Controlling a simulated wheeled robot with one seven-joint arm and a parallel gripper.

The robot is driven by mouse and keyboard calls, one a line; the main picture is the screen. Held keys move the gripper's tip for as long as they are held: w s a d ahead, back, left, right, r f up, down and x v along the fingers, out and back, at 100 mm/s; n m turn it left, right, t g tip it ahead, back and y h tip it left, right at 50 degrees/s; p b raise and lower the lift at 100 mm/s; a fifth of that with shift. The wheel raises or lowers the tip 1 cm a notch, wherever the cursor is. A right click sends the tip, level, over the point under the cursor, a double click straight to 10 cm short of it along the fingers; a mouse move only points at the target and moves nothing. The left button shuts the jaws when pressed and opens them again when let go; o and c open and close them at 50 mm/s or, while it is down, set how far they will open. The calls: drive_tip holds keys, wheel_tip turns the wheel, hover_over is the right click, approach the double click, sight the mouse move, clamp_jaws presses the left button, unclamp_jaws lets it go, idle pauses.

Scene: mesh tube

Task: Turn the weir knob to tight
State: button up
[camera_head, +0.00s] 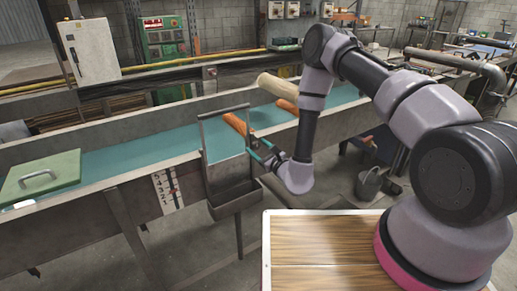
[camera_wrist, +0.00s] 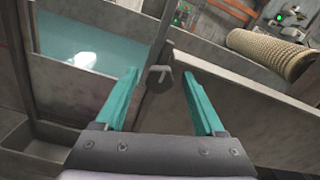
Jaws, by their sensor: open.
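The weir knob (camera_wrist: 159,80) is a small dark knob with a pale pointer mark, on the grey trough wall in the wrist view. My gripper (camera_wrist: 160,72) is open, with one teal finger on each side of the knob in the picture; I see no contact. In the head view my gripper (camera_head: 259,151) is beside the weir's metal plate (camera_head: 223,172), at its right edge. The knob cannot be made out there. No tight marking is readable.
The long trough (camera_head: 130,155) holds teal water. A tan mesh tube (camera_head: 278,85) lies across it, near orange pieces (camera_head: 236,123). A green lid (camera_head: 42,176) with a handle is at left. A bucket (camera_head: 369,182) stands on the floor at right.

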clamp_jaws()
drive_tip(key=shift+d, duration=0.1)
drive_tip(key=m, duration=0.3)
drive_tip(key=shift+m, duration=0.4)
drive_tip(key=m, duration=0.5)
drive_tip(key=shift+f+m, duration=0.1)
drive_tip(key=shift+m, duration=0.2)
drive_tip(key=m, duration=0.9)
drive_tip(key=shift+s, duration=0.1)
